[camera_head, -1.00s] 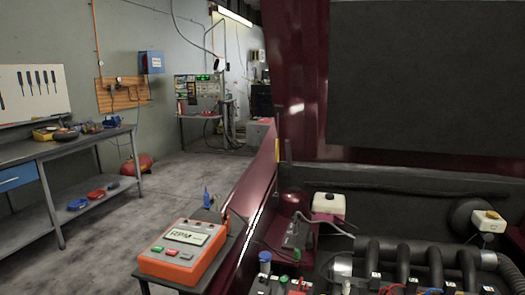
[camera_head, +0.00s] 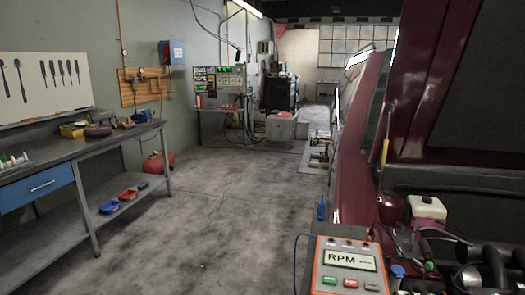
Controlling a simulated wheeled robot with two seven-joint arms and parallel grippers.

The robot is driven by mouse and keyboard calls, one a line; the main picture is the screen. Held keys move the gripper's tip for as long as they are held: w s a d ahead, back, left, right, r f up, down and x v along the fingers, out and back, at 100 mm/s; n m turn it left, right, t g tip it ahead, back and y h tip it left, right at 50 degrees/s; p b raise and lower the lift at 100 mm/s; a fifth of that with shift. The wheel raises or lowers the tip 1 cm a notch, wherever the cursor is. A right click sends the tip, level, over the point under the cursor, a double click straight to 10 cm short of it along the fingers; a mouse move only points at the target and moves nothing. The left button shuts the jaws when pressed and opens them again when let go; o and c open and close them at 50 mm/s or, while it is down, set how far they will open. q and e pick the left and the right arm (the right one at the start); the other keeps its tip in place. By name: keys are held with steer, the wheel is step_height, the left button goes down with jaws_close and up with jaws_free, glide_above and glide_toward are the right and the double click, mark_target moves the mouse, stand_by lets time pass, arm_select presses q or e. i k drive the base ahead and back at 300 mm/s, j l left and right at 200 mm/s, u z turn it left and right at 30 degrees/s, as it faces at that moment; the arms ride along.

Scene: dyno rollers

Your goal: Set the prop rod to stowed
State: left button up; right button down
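A thin upright rod with a yellow sleeve (camera_head: 385,151), which looks like the prop rod, stands at the inner edge of the dark red car's fender (camera_head: 351,165). It leans slightly, and its upper end reaches up beside the raised dark red hood (camera_head: 445,75). I cannot tell whether its top touches the hood. Its lower end is near the engine bay, by a dark red rounded part. Neither of my grippers shows in the view.
An orange RPM tester (camera_head: 347,268) stands close at the bottom, beside the fender. A white reservoir (camera_head: 427,207) sits in the engine bay. A workbench (camera_head: 85,152) with a blue drawer lines the left wall. Open concrete floor (camera_head: 215,200) lies between bench and car.

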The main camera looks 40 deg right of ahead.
mark_target(386, 143)
steer(key=i+j+z, duration=0.1)
steer(key=i, duration=0.45)
steer(key=i+j, duration=0.3)
steer(key=i, duration=0.2)
steer(key=i+l+z, duration=0.2)
steer(key=i+z, duration=0.25)
steer(key=i+l+z, duration=0.1)
steer(key=i+z, duration=0.4)
steer(key=i+j+z, duration=0.1)
steer(key=i+z, duration=0.35)
steer(key=i+j+z, duration=0.25)
steer(key=z, duration=0.2)
steer(key=i+j+z, duration=0.3)
steer(key=i, duration=0.15)
steer(key=i+j+z, duration=0.35)
steer(key=i, duration=0.1)
